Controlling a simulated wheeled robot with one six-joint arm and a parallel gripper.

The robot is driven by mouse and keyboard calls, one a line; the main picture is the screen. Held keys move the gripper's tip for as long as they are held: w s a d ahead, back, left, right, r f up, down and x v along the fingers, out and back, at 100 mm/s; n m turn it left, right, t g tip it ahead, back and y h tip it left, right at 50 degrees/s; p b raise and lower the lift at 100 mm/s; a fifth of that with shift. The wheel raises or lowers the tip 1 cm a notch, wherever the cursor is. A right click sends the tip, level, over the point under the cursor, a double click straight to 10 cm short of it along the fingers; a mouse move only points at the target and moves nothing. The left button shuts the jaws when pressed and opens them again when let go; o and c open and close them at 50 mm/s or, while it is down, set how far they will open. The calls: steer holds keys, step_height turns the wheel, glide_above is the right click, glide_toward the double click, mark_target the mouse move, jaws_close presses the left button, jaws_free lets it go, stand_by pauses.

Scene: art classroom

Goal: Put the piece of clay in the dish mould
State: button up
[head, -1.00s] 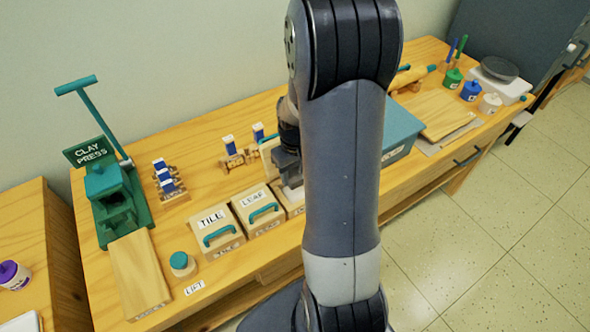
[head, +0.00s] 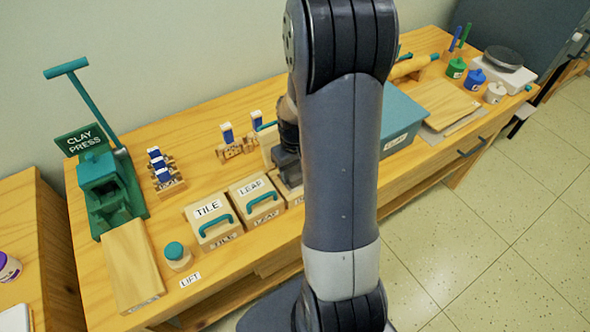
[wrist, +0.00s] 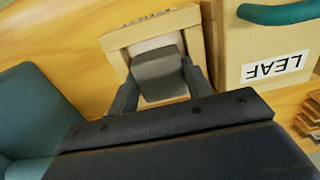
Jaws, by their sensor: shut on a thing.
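The piece of clay (wrist: 160,72) is a grey block held between the two fingers of my gripper (wrist: 160,88) in the wrist view. It is over the open dish mould (wrist: 117,42), a pale wooden box with a whitish hollow. The clay hides part of the hollow, and I cannot tell whether it touches the bottom. The mould's label is upside down and hard to read. In the head view my gripper (head: 287,168) is low at the mould, right of the leaf mould (head: 257,203). My arm hides much of it, and the clay is not clear there.
The leaf mould, with a teal handle, stands close beside the dish mould; the tile mould (head: 213,226) is further left. A pale panel (head: 268,148) stands upright behind my gripper. A teal clay box (head: 402,118) is to the right. The green clay press (head: 103,185) is far left.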

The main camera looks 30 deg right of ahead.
steer(key=shift+s, duration=0.15)
steer(key=o, duration=1.1)
steer(key=shift+o, duration=0.2)
step_height(320, 180, up, 8)
steer(key=p, duration=0.6)
steer(key=shift+f, duration=0.15)
step_height(320, 180, down, 8)
steer(key=b, duration=0.6)
steer(key=shift+r, duration=0.25)
